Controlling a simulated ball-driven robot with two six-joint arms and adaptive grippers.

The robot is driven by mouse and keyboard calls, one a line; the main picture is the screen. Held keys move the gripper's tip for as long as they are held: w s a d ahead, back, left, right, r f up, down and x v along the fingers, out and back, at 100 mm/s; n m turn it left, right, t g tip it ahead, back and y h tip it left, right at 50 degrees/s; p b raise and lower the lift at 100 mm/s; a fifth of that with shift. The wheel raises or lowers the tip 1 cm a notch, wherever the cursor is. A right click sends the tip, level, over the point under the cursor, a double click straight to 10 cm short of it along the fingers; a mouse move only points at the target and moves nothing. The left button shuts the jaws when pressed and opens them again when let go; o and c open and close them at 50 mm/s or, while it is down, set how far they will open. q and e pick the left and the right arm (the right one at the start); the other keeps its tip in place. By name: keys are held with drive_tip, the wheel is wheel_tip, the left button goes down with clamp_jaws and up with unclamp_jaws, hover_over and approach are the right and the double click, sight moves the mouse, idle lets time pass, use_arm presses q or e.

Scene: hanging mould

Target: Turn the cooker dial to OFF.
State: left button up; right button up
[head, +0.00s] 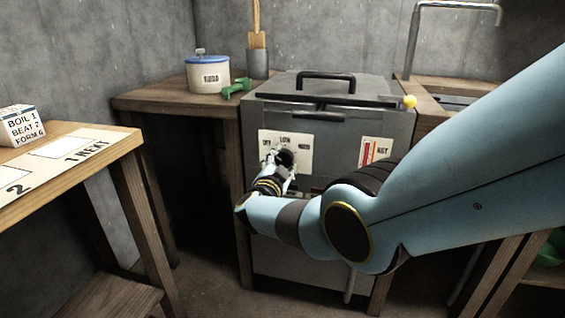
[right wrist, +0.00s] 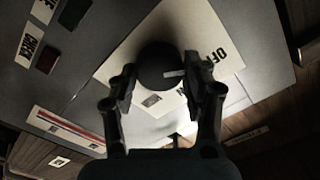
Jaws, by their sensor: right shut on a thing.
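The cooker dial (right wrist: 158,62) is a round black knob with a short pale pointer mark. It sits on a cream plate (head: 301,148) on the cooker's front, lettered OFF at the left, LOW in the middle and another word at the right. In the right wrist view, the mark points right, roughly towards the side where the word OFF (right wrist: 215,54) is printed. My right gripper (head: 284,161) is at the plate, its two fingers shut on either side of the dial. In the head view the gripper partly hides the dial. My left gripper is not in view.
The grey cooker (head: 335,100) has a lid with a black handle. A red-striped KEY label (head: 376,152) is right of the plate. A blue-lidded pot (head: 208,76) and a green object (head: 237,88) stand left of the cooker. A wooden table (head: 70,165) is at the left.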

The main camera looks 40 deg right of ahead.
drive_tip(key=shift+f+n, duration=0.1)
drive_tip(key=shift+n, duration=0.2)
drive_tip(key=o, duration=1.2)
drive_tip(key=shift+c, duration=0.2)
drive_tip(key=v, duration=1.2)
